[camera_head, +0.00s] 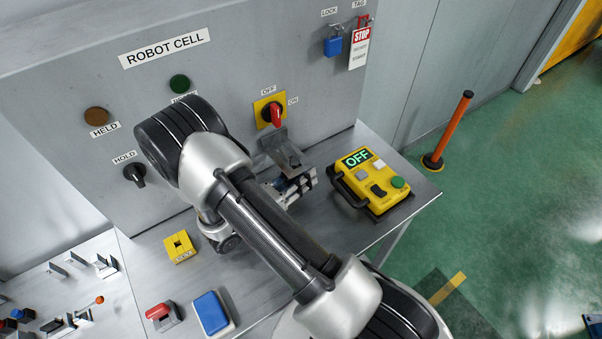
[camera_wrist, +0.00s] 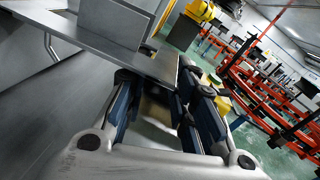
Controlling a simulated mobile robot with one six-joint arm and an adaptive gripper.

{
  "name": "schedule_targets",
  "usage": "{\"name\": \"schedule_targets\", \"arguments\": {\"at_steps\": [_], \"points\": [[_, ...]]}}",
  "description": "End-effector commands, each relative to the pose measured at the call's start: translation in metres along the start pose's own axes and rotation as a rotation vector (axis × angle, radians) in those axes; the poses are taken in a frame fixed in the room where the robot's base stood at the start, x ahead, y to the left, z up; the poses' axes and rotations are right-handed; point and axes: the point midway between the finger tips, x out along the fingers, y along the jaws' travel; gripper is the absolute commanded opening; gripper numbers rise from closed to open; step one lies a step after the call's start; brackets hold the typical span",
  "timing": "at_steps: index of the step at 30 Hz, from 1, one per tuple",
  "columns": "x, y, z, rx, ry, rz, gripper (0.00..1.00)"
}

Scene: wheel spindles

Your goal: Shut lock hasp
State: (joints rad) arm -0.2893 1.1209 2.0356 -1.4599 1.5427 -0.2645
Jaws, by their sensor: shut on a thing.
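The lock hasp is a grey metal plate (camera_head: 284,152) that sticks out from the cabinet front below the red rotary switch (camera_head: 275,114) on its yellow plate. The switch sits between the OFF and ON labels. My gripper (camera_head: 297,180) is at the hasp's lower outer end, partly hidden by my own arm. In the wrist view the hasp plate (camera_wrist: 143,60) runs across the fingertips, and my gripper (camera_wrist: 160,84) is shut on its edge. The exact contact of the fingers is hard to make out.
A yellow pendant (camera_head: 371,183) reading OFF stands on the shelf just right of my gripper. A blue padlock (camera_head: 333,46) and a red-and-white STOP tag (camera_head: 360,48) hang at the upper right. A yellow block (camera_head: 180,247) and blue-topped box (camera_head: 212,312) stand at the front left.

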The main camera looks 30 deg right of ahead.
Motion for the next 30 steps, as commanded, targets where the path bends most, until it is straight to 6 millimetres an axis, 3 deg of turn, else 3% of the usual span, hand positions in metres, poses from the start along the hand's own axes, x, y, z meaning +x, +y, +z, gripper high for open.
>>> {"name": "schedule_targets", "arguments": {"at_steps": [1, 16, 30], "points": [[-0.002, 0.000, 0.014, -0.035, 0.003, 0.017, 0.00], [-0.005, -0.023, 0.075, -0.496, 0.074, 0.025, 0.00], [-0.003, -0.018, 0.131, -0.918, 0.135, 0.032, 0.00]]}}
